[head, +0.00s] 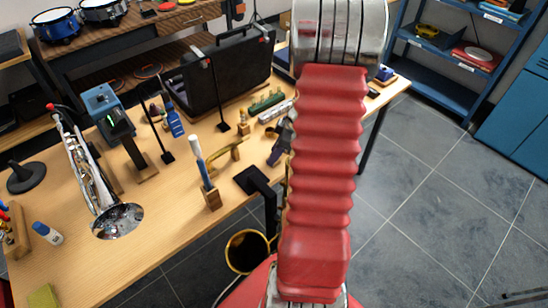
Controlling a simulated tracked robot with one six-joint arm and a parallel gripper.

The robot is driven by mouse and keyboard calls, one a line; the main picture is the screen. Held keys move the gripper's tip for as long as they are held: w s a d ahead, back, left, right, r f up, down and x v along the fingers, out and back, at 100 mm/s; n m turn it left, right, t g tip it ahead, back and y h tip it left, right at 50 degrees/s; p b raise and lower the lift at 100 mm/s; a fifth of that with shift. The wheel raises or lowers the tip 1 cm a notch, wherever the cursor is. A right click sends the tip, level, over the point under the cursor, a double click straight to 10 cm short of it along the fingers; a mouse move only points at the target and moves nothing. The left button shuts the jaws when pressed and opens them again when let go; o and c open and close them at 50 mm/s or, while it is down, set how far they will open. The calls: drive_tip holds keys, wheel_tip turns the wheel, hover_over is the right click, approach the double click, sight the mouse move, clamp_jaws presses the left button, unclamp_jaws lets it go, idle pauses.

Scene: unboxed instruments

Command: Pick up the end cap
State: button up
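I cannot make out an end cap for certain among the small things on the wooden table (150,242). My gripper is not in view. My red ribbed arm and its grey metal joint rise through the middle of the head view. They hide part of the table's right side and whatever lies behind them.
A silver horn (94,180) lies at the table's left. An open black case (228,72) stands at the back. Slim black stands, a blue bottle (175,121) and a wooden block (211,197) holding a blue-and-white tool crowd the middle.

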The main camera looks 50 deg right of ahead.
drive_tip(key=shift+c, duration=0.4)
clamp_jaws()
idle(0.4)
